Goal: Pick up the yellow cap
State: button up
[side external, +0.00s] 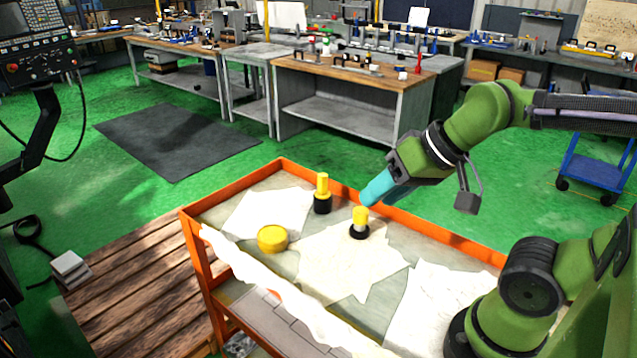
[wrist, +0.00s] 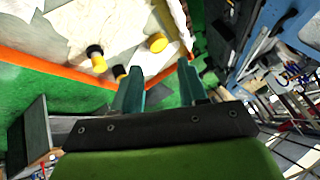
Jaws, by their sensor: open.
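The yellow cap (side external: 272,239) is a low, round disc lying on the cart's top, left of centre in the side view. In the wrist view the yellow cap (wrist: 158,42) shows above the gap between the fingers. My gripper (side external: 372,197) has teal fingers and is up by the cart's far edge, right of the cap and well apart from it. In the wrist view my gripper (wrist: 160,84) is open, with nothing between its fingers.
Two upright yellow-and-black pieces stand on the orange-rimmed cart (side external: 448,238): one farther back (side external: 322,194), one nearer my gripper (side external: 360,222). White sheets (side external: 335,262) lie on the cart top. Workbenches (side external: 350,85) stand behind. Space around the cap is clear.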

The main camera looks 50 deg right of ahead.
jog(key=o, duration=0.6)
jog(key=n+g+h, duration=0.1)
jog(key=g+h, duration=0.1)
jog(key=g, duration=0.5)
send_over(360, 210)
notch_tip(360, 210, down, 3)
notch_tip(360, 210, down, 11)
jog(key=shift+s+a+r, duration=0.1)
jog(key=shift+r, duration=0.1)
jog(key=shift+f, duration=2.65)
